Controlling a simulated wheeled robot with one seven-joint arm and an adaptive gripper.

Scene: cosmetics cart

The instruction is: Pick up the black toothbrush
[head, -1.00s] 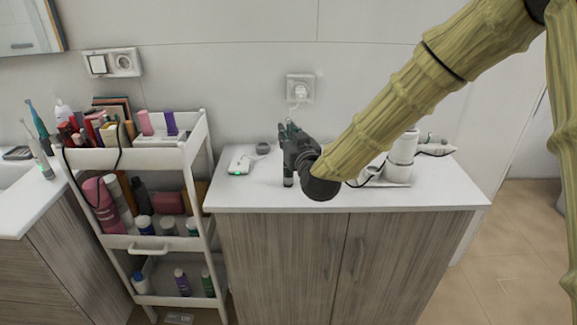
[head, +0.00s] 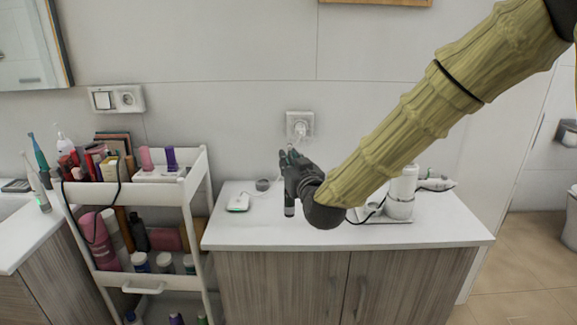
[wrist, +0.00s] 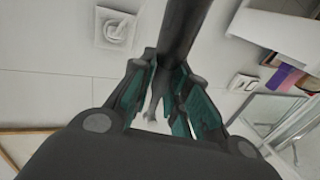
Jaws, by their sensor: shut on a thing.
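My gripper (head: 291,168) is above the wooden cabinet's white top, in the middle of the head view. It is shut on the black toothbrush (head: 289,207), whose dark handle hangs down below the fingers. In the wrist view the dark round handle (wrist: 182,28) passes between the teal-padded fingers (wrist: 170,100). The part of the brush inside the grip is hidden. The lower end appears clear of the counter, though the exact height is hard to tell.
The white counter (head: 240,225) holds a small white device (head: 239,202) left of my gripper and a white appliance (head: 400,190) to the right. A white cart (head: 130,195) full of cosmetics stands at left. The wall with a socket (head: 299,124) is behind.

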